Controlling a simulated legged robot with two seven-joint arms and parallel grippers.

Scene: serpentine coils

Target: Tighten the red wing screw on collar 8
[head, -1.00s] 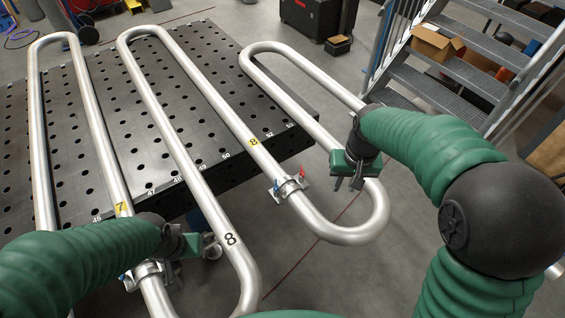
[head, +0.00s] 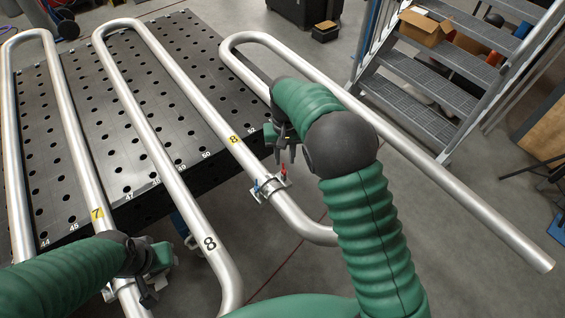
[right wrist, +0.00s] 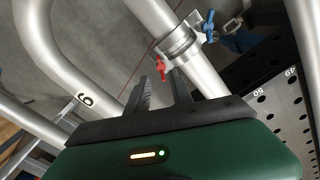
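Collar 8 (head: 268,186) is a metal clamp around the silver pipe, below the yellow 8 label (head: 234,140). Its red wing screw (head: 283,171) is on the right side and its blue wing screw (head: 256,188) on the left. My right gripper (head: 287,156) is just above the red screw in the head view. In the right wrist view its two fingers (right wrist: 162,76) are apart with nothing between them. The red screw (right wrist: 160,68) appears just beyond the fingertips; contact cannot be told. My left gripper (head: 148,290) is at the pipe labelled 7; its finger gap is unclear.
Serpentine pipes (head: 150,112) run over a perforated black table (head: 130,175). A long straight pipe (head: 470,202) passes right of my right arm. Metal stairs (head: 445,85) with a cardboard box (head: 425,27) stand at the upper right. Bare floor lies beyond the table edge.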

